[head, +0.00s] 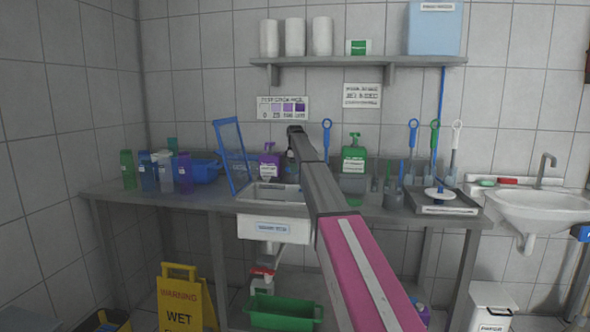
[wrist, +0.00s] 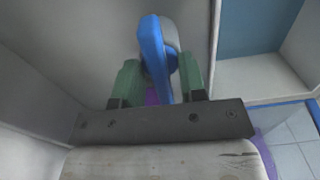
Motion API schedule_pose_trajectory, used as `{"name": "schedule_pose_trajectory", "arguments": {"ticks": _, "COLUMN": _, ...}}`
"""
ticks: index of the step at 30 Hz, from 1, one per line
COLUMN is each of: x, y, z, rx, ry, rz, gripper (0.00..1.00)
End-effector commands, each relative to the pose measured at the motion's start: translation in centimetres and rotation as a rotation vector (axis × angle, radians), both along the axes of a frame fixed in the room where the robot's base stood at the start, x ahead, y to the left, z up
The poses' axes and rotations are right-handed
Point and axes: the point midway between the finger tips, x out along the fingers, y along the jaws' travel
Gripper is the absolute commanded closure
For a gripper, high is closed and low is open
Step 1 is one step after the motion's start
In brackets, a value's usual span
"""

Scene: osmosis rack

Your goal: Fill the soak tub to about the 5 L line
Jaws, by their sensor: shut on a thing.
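In the wrist view my gripper (wrist: 159,78) has its green fingers closed on a blue lever-like piece (wrist: 152,42). A rounded grey part (wrist: 172,32) stands right behind it. In the head view my arm reaches over the bench sink (head: 268,192), and its end hides the gripped piece. A blue tub (head: 203,170) stands on the bench left of the sink, behind bottles. I cannot tell whether it is the soak tub. No 5 L line or water level can be made out.
Several bottles (head: 162,172) stand at the bench's left end. A blue frame (head: 231,155) leans left of the sink. Purple (head: 269,163) and green (head: 354,160) jugs stand at the back. A yellow wet-floor sign (head: 181,300) and green crate (head: 283,311) are below.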

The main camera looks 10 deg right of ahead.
Motion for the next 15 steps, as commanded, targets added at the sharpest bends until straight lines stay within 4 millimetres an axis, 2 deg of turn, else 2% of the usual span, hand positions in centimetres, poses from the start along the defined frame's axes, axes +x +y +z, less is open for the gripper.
{"name": "schedule_pose_trajectory", "arguments": {"ticks": 9, "x": 0.0, "y": 0.01, "z": 0.04, "rx": 0.0, "ry": 0.0, "rz": -0.285, "gripper": 0.86}}
{"name": "schedule_pose_trajectory", "arguments": {"ticks": 15, "x": 0.0, "y": 0.01, "z": 0.05, "rx": 0.0, "ry": 0.0, "rz": -0.367, "gripper": 0.86}}
